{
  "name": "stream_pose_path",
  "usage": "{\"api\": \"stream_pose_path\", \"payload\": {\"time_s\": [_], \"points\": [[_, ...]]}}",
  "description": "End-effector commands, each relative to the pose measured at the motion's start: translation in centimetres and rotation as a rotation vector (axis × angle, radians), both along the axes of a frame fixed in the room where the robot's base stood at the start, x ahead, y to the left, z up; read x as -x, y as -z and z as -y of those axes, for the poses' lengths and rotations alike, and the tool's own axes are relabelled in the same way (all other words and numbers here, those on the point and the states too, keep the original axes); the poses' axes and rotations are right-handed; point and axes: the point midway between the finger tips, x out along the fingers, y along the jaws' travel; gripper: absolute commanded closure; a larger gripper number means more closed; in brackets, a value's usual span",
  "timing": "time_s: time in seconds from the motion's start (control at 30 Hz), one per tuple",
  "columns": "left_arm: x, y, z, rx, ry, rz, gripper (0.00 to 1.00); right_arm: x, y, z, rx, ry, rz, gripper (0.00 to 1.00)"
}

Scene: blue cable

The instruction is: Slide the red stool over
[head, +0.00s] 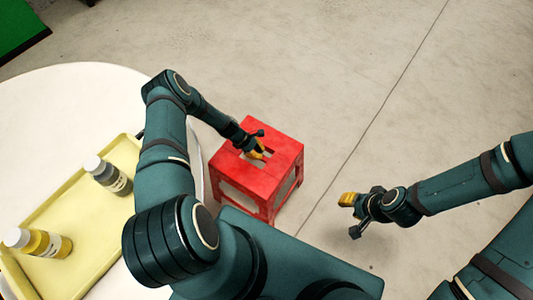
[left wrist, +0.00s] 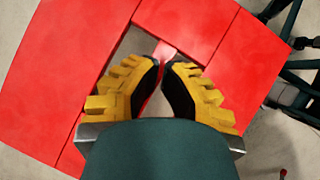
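The red stool (head: 270,165) stands upright on the floor right of the round table, with slots in its square top. My left gripper (head: 259,154) is at the middle of that top. In the left wrist view, the yellow-and-black fingers of my left gripper (left wrist: 164,68) are close together at the slots. A narrow red bar of the stool top (left wrist: 185,28) runs between the fingertips, and they look closed on it. The fingertips' lower parts are hidden in the head view. My right gripper (head: 350,212) hangs over the floor right of the stool, apart from it; its finger gap is unclear.
A round white table (head: 75,90) is at the left, close to the stool. On it a yellow tray (head: 60,205) holds a grey-labelled bottle (head: 107,175) and a yellow bottle (head: 40,242). The concrete floor (head: 360,70) behind and right of the stool is clear.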

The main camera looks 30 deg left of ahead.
Motion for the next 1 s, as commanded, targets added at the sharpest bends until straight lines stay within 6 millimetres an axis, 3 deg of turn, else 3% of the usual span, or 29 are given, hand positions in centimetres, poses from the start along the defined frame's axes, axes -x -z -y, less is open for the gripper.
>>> {"api": "stream_pose_path", "payload": {"time_s": [0.3,0.5,0.9,1.0], "points": [[1.1,-5.0,-3.9,-0.006,-0.002,0.001,1.00,0.0,0.0,0.0,0.000,0.000,0.000,0.66],[1.6,-7.1,-5.4,-0.006,-0.003,-0.001,1.00,0.0,0.0,0.0,0.000,0.000,0.000,0.66],[1.8,-7.8,-5.9,-0.005,-0.002,-0.002,1.00,0.1,0.0,0.0,0.000,-0.001,-0.004,0.66],[1.8,-8.3,-4.4,-0.027,0.060,0.018,1.00,0.2,0.0,0.0,-0.001,0.000,-0.004,0.66]]}}
